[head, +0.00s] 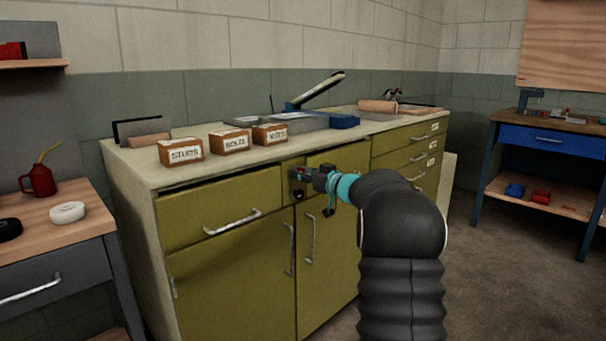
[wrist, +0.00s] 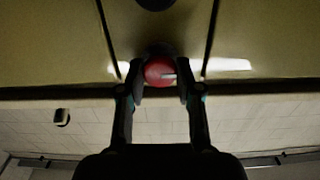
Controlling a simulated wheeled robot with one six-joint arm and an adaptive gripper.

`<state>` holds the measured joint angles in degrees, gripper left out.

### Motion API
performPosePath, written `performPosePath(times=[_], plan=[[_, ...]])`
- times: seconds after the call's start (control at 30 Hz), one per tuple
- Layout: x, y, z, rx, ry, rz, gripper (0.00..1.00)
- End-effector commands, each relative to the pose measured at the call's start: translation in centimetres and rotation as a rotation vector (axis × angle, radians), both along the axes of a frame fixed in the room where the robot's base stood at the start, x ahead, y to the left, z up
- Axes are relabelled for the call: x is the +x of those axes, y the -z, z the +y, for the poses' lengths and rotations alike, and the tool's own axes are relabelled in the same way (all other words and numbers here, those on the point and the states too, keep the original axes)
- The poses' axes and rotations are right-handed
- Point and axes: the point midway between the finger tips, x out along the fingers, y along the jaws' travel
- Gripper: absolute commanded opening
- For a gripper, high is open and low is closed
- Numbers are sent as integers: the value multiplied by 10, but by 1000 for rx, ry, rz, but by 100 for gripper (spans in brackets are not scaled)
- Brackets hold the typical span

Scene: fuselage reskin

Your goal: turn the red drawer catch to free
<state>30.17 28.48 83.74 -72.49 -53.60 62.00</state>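The red drawer catch (wrist: 159,72) is a round knob with a pale pointer line, which lies roughly level and points right in the wrist view. It sits on the narrow olive strip between two drawer fronts. My gripper (wrist: 160,70) has one fingertip on each side of the knob, with no clear gap between fingers and knob, so it looks shut on it. In the head view my gripper (head: 308,174) is up against the cabinet front just below the worktop, and it mostly hides the catch.
The olive cabinet (head: 222,272) has a wide drawer (head: 225,209) left of the catch. A dark round fitting (wrist: 156,3) shows on the strip. Labelled boxes (head: 181,151) stand on the worktop above. A workbench (head: 60,221) is at left. Floor at right is clear.

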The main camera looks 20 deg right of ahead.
Motion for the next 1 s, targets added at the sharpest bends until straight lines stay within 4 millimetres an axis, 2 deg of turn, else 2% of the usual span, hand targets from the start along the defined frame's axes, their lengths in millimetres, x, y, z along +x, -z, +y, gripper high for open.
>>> performPosePath(times=[0.27, 0.47, 1.0], plan=[[0, 0, 0, -28, 1, -10, 0], [0, 0, 0, -118, 1, -44, 0], [-1, 1, 2, -577, 1, -211, 0]])
